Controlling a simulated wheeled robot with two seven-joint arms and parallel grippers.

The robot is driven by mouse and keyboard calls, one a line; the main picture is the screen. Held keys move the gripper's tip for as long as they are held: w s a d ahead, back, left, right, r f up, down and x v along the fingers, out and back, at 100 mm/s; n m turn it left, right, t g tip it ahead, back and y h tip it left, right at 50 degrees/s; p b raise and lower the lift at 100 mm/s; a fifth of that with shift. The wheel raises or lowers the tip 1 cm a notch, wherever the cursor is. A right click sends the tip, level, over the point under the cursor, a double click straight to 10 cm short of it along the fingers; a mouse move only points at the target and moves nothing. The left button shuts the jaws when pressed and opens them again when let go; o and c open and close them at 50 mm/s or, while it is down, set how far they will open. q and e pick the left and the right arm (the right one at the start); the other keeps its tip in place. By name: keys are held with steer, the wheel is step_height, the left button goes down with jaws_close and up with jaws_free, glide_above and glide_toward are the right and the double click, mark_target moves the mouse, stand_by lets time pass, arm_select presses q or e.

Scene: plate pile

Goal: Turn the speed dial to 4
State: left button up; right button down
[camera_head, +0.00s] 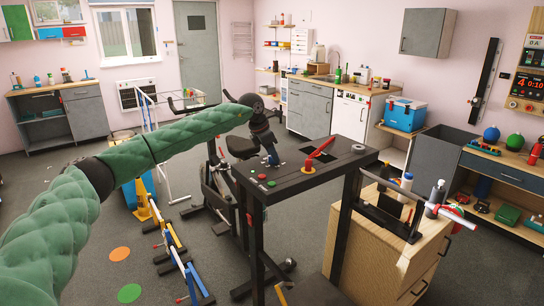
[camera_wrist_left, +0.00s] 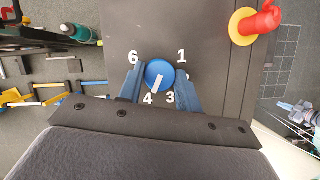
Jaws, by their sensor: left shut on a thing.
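The speed dial (camera_wrist_left: 160,75) is a round blue knob with a white pointer line, set in a dark panel (camera_wrist_left: 205,35). White numbers 6, 1, 3 and 4 show around it; others are hidden or out of sight. The pointer line slants down and slightly left, toward the 4. My left gripper (camera_wrist_left: 157,82) has its blue fingers on either side of the dial, shut on it. In the head view my left gripper (camera_head: 271,156) reaches down to the black console top (camera_head: 300,178) and hides the dial. My right gripper is not in view.
A red lever (camera_head: 319,152) stands on the console, right of my gripper. Green (camera_head: 262,176) and red (camera_head: 271,183) buttons sit near its left corner. A wooden cabinet (camera_head: 385,255) with a dark bottle caddy stands to the right. An exercise bike is behind the console.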

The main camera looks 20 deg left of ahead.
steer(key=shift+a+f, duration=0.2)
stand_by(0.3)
arm_select(q)
steer(key=o, duration=1)
steer(key=b+v, duration=0.2)
steer(key=v, duration=0.4)
steer(key=shift+a+r, duration=0.2)
steer(key=shift+r, duration=0.2)
steer(key=shift+s+a+r, duration=0.15)
steer(key=shift+s+r, duration=0.05)
steer(key=shift+r, duration=0.25)
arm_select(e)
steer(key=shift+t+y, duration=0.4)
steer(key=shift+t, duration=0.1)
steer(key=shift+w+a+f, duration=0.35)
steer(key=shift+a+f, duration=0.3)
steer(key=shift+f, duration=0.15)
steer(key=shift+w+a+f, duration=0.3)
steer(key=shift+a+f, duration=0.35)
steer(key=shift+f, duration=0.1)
